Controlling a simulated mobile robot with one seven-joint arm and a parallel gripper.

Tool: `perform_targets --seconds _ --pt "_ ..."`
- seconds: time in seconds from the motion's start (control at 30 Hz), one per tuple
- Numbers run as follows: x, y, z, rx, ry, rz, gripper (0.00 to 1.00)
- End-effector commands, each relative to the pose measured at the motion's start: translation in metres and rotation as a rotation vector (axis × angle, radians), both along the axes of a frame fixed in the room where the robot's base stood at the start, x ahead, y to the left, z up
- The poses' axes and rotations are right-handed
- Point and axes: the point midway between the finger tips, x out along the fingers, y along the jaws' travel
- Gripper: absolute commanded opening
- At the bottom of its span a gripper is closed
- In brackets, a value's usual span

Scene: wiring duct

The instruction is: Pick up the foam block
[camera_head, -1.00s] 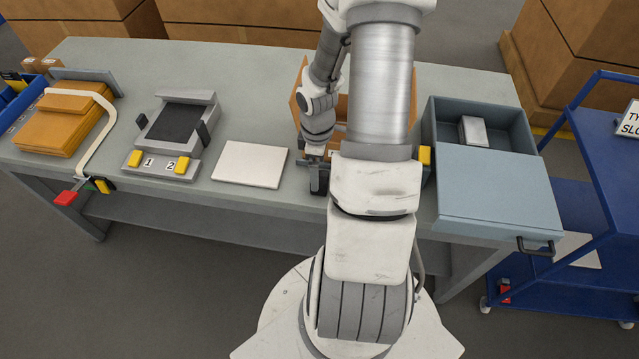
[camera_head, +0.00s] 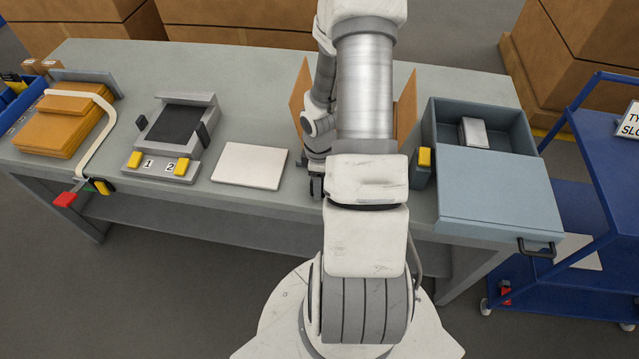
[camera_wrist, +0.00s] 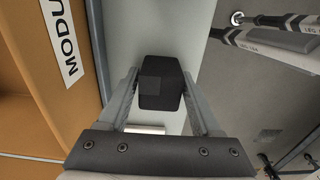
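A dark, nearly black block (camera_wrist: 160,82), which I take to be the foam block, shows in the wrist view. It lies between the two grey fingers of my gripper (camera_wrist: 161,75), close to their tips. The fingertips are very near its two sides. I cannot tell whether they press on it or leave a small gap. The pale bench top lies behind the block. In the head view my gripper is mostly hidden by my arm, and only a dark part of it (camera_head: 317,187) shows at the bench's front edge. The block cannot be made out there.
An open cardboard box (camera_head: 405,105) stands just behind my gripper. A white pad (camera_head: 250,165) lies to its left. A grey-blue drawer box (camera_head: 495,190) and a yellow-topped post (camera_head: 424,157) stand to the right. A grey fixture (camera_head: 175,135) stands further left.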

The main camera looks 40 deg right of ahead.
Motion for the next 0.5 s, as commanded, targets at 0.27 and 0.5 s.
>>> perform_targets --seconds 0.27,0.5 --pt "0.0000 0.0000 0.0002 0.000 0.000 0.000 0.13" --pt "-0.0001 0.0001 0.0002 0.000 0.000 0.000 0.03"
